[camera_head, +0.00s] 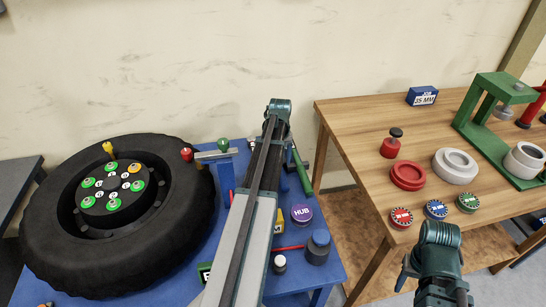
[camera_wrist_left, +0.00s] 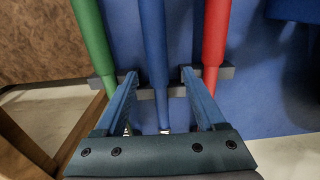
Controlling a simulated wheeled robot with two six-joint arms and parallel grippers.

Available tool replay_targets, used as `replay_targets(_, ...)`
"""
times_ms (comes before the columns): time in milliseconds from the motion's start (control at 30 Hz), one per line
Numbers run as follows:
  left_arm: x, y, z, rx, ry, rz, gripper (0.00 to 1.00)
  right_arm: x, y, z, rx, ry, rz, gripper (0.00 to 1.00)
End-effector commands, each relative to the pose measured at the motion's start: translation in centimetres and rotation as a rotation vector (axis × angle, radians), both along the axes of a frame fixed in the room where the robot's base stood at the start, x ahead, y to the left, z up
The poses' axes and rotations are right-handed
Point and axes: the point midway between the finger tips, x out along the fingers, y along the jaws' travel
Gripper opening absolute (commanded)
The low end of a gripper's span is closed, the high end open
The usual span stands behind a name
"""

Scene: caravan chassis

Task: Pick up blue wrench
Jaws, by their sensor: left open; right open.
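The blue wrench (camera_wrist_left: 152,40) shows in the left wrist view as a straight blue handle hanging in a grey rack bar (camera_wrist_left: 172,91). My left gripper (camera_wrist_left: 159,74) is open, with one finger on each side of the blue handle; I cannot tell whether they touch it. A green handle (camera_wrist_left: 92,35) is just left of the fingers and a red handle (camera_wrist_left: 214,35) just right. In the head view my left arm hides the blue wrench and the left fingers. My right gripper (camera_head: 433,285) is open and empty, low in front of the wooden table.
A tire (camera_head: 45,225) with a hub lies on the blue table (camera_head: 325,265). A purple HUB cap (camera_head: 301,214) and a dark blue knob piece (camera_head: 318,247) sit right of my arm. The wooden table (camera_head: 365,120) holds discs, rings and a green press (camera_head: 485,120).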

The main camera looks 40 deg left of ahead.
Motion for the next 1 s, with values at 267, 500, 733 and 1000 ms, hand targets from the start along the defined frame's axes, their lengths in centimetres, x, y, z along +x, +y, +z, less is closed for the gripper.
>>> replay_targets(267,0.0,0.0,-0.7,0.000,0.000,0.000,0.72,0.0,0.0,-0.7,0.000,0.000,0.000,0.50)
replay_targets(500,0.1,-0.2,-2.9,0.000,0.000,-0.001,0.72,0.0,0.0,-2.9,0.000,0.000,0.000,0.50)
replay_targets(733,0.2,-0.3,-5.6,0.000,0.000,0.000,0.72,0.0,0.0,-5.6,0.000,0.000,0.001,0.50)
replay_targets(1000,0.2,-0.3,-5.7,0.000,0.000,0.000,0.72,0.0,0.0,-5.7,0.000,0.000,0.001,0.50)
